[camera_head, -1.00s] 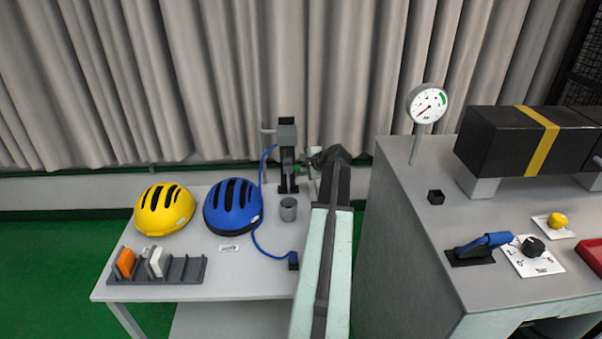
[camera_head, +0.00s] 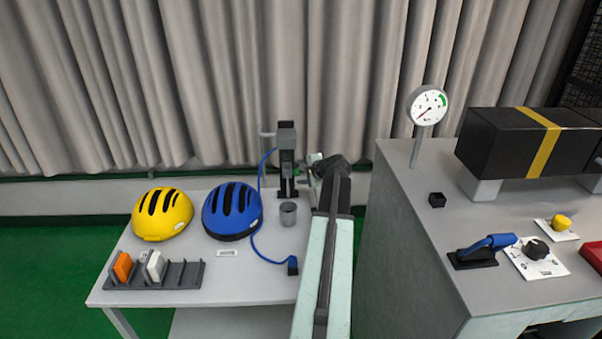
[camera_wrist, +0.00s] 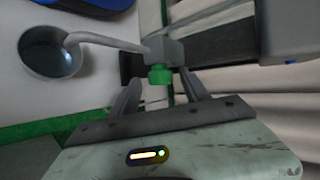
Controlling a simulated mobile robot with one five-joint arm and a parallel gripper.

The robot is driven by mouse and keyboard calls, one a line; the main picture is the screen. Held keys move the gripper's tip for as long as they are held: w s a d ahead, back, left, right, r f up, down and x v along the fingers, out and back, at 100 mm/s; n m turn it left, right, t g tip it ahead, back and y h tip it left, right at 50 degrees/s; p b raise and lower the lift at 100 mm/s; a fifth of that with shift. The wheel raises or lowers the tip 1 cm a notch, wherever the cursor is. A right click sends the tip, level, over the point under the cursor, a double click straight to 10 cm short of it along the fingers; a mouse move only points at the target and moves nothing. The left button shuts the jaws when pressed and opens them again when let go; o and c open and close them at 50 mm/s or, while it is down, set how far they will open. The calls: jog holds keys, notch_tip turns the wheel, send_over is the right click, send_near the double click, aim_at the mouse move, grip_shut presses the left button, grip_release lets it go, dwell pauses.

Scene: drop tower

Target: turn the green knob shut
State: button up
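The green knob (camera_wrist: 160,75) sits under a grey block with a bent spout (camera_wrist: 95,39) in the wrist view. My gripper (camera_wrist: 161,83) is open, with one dark finger on each side of the knob and a visible gap to each. In the head view my gripper (camera_head: 309,171) is at the dark upright dispenser (camera_head: 287,150) on the white table. My arm and gripper hide most of the knob there.
A grey cup (camera_head: 288,214) stands below the dispenser, and a blue hose (camera_head: 266,252) runs beside it. A blue helmet (camera_head: 232,210), yellow helmet (camera_head: 162,214) and slotted rack (camera_head: 150,276) stand left. A grey cabinet (camera_head: 415,230) stands close right of my arm.

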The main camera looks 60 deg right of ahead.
jog(key=p+v, duration=0.4)
jog(key=v, duration=0.3)
jog(key=shift+s+r, duration=0.25)
jog(key=shift+s, duration=0.05)
jog(key=shift+a, duration=0.1)
